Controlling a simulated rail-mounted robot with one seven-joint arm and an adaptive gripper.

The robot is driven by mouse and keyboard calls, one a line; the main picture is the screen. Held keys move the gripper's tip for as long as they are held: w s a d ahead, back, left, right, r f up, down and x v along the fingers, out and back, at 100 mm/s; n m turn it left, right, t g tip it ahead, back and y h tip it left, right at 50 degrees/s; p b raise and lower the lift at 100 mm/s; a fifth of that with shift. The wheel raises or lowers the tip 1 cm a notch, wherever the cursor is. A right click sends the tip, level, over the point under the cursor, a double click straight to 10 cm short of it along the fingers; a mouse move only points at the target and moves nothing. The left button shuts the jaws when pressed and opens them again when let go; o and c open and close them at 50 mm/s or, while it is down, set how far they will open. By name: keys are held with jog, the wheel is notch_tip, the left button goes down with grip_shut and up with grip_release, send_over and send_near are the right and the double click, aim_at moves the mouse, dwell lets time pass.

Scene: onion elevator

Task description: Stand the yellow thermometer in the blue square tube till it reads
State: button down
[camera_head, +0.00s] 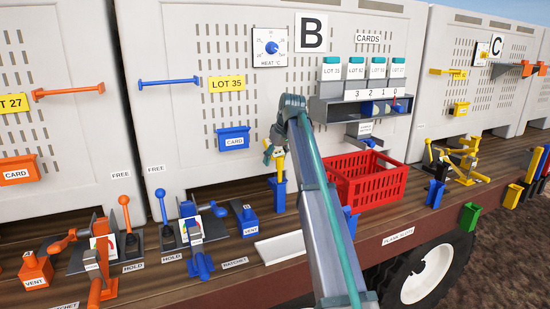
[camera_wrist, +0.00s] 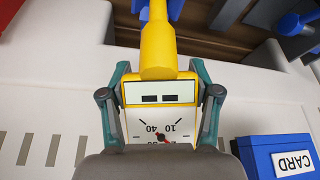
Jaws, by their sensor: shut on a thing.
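The yellow thermometer (camera_wrist: 158,50) is between the two green fingers of my gripper (camera_wrist: 160,92), which is shut on its head. Its white dial (camera_wrist: 160,125) faces the wrist camera, partly cut off by my gripper; numbers and a short red needle show. In the head view the thermometer (camera_head: 281,168) hangs stem down below my gripper (camera_head: 273,150). The blue square tube (camera_head: 279,198) is directly under it, and the stem's lower end meets the tube mouth. How deep the stem sits is unclear. In the wrist view, blue of the tube (camera_wrist: 177,9) shows beside the stem.
A red crate (camera_head: 368,185) stands right of the tube on the plank ledge. A blue card box (camera_head: 234,138) is on the wall at left, and a card shelf (camera_head: 360,110) is at upper right.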

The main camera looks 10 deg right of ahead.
jog(key=shift+c, duration=0.9)
grip_release()
jog(key=shift+r, duration=0.1)
